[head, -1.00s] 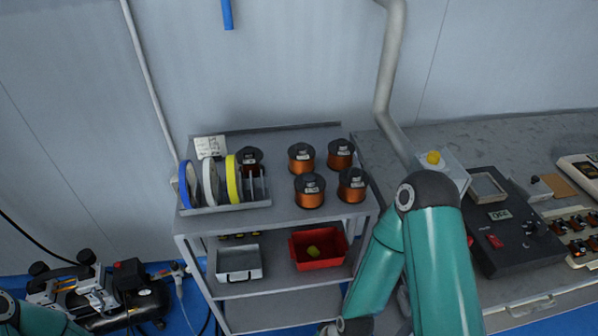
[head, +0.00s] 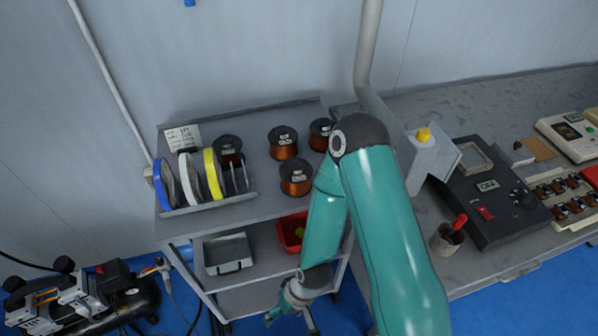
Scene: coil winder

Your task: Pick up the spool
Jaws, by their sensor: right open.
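Several copper-wound spools with black flanges stand upright on the top shelf of a grey cart (head: 195,228). One spool (head: 283,146) is in the back row, with another spool (head: 320,138) to its right. A nearer spool (head: 296,181) stands in front of them. One more spool (head: 228,153) is partly hidden behind the tape rolls. My right arm covers the right part of the shelf. My right gripper (head: 291,318) is open and empty, low in front of the cart, below the shelf and away from the spools. My left gripper is out of view.
Blue, white and yellow rolls (head: 213,175) stand in a rack at the shelf's left. A metal tray (head: 228,255) and a red bin (head: 290,232) sit on the lower shelf. A workbench with a black control box (head: 490,215) and a cup (head: 446,239) is at right.

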